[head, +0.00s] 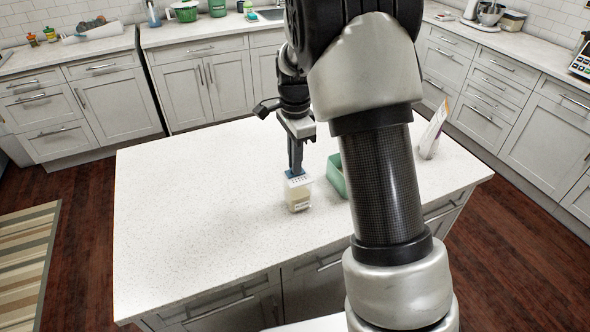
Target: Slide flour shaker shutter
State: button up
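The flour shaker (298,199) stands upright on the white island counter. It has a clear body with pale contents, a small label, and a white top with a blue part (297,175) on it, which may be the shutter. My gripper (296,170) points down, with its fingertips at the top of the shaker, at or just above the blue part. The fingers look close together, but their gap and any contact are too small to make out. My arm crosses the right half of the view.
A green container (336,176) stands just right of the shaker, partly hidden by my arm. The island counter (190,210) is clear to the left. Cabinets and counters line the back and right.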

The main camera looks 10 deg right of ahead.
aim_at(300, 181)
jog(key=shift+s+d+b, duration=0.15)
jog(key=shift+s, duration=0.65)
jog(key=shift+s+d+b, duration=0.15)
jog(key=shift+s, duration=0.65)
jog(key=o, duration=0.5)
jog(key=shift+c, duration=0.2)
notch_tip(300, 181, up, 7)
jog(key=p, duration=0.5)
jog(key=shift+r, duration=0.1)
dwell(0.5)
